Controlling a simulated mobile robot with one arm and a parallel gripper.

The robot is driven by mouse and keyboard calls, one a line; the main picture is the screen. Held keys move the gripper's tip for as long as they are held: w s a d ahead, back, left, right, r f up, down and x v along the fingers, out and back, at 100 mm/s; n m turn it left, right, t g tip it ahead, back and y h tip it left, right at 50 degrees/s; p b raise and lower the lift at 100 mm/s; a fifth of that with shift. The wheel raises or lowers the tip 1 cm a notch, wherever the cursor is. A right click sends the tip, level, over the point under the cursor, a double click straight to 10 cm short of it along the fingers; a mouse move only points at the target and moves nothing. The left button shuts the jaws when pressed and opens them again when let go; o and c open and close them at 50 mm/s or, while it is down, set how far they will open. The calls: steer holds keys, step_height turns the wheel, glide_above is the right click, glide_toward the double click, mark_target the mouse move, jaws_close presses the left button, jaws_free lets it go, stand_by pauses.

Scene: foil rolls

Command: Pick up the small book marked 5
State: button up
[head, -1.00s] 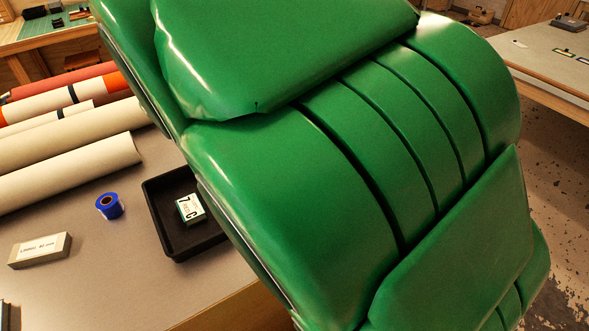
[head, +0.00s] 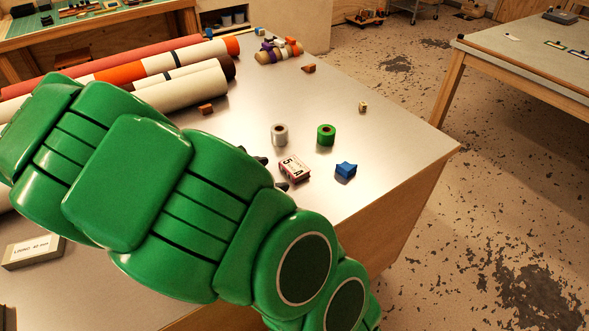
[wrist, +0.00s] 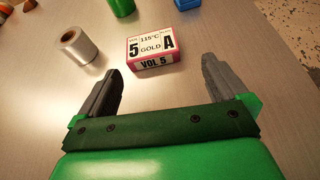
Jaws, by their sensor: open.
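The small book marked 5 (head: 294,168) lies flat on the table near its right front edge, with a white top and a red border. In the wrist view the book (wrist: 151,47) shows "5", "GOLD", "A" and "VOL 5" on its side. My gripper (wrist: 160,85) is open and empty. Its two grey fingers point toward the book, which is a little beyond the fingertips and between their lines. In the head view only dark fingertips (head: 272,172) show just left of the book; my green arm hides the rest of the gripper.
Large rolls (head: 180,90) lie at the back left. The table between is mostly clear.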

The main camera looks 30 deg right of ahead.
mark_target(291, 168)
steer(key=shift+w+a+f+n, duration=0.1)
steer(key=shift+w+f+n, duration=0.15)
steer(key=shift+w+n, duration=0.15)
steer(key=shift+w+r+x, duration=0.15)
steer(key=shift+r+x, duration=0.05)
steer(key=shift+x, duration=1.75)
steer(key=shift+w+r+x, duration=0.1)
steer(key=shift+r+x, duration=0.05)
steer(key=shift+x, duration=1.75)
steer(key=c, duration=0.8)
steer(key=shift+r, duration=0.1)
